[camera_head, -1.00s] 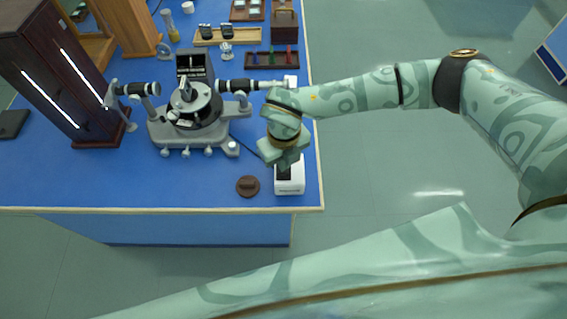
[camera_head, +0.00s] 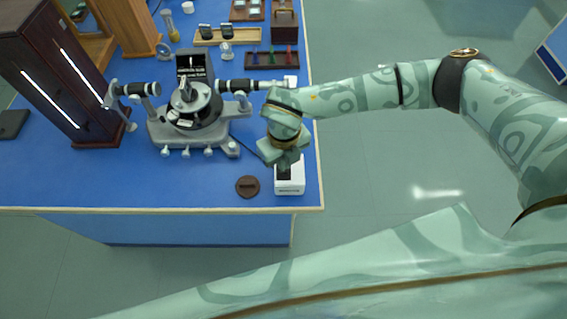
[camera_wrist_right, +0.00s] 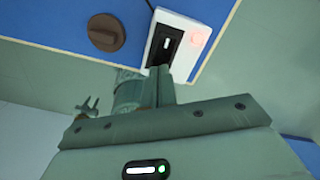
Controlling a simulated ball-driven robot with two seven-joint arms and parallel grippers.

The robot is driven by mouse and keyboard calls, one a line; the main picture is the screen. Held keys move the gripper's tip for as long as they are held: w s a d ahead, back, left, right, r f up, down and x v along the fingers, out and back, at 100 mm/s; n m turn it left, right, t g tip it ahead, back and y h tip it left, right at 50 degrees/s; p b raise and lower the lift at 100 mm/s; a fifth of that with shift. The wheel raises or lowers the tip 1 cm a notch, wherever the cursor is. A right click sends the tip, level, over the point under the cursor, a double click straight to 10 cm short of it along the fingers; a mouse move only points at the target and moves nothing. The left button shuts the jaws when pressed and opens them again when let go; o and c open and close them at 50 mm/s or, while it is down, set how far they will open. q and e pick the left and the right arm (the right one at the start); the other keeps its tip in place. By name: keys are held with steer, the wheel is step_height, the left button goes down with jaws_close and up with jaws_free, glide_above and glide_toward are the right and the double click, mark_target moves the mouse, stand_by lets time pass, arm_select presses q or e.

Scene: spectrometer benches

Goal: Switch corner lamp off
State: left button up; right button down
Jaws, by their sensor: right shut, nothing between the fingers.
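A small white switch box (camera_head: 290,186) sits at the front right corner of the blue bench. In the right wrist view the white box (camera_wrist_right: 205,24) has a dark slot with a small pale switch piece (camera_wrist_right: 166,43) and a reddish glowing mark (camera_wrist_right: 198,37). My right gripper (camera_head: 285,160) is shut and empty, pointing down at the back part of the box. In the right wrist view its fingertips (camera_wrist_right: 160,74) are at the near end of the slot; I cannot tell whether they touch it. My left gripper is out of view.
A round brown knob-like piece (camera_head: 247,186) lies left of the box. A grey spectrometer (camera_head: 190,115) stands behind it. A tall dark cabinet (camera_head: 60,75) with two bright strips stands at the left. Clear floor (camera_head: 420,190) lies right of the bench.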

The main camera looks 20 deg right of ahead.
steer(key=shift+f+b, duration=0.55)
steer(key=shift+f, duration=0.45)
stand_by(0.6)
steer(key=shift+r, duration=0.1)
steer(key=shift+r+p, duration=0.55)
steer(key=shift+p, duration=0.05)
step_height(320, 180, up, 6)
steer(key=p, duration=0.5)
steer(key=shift+f, duration=0.15)
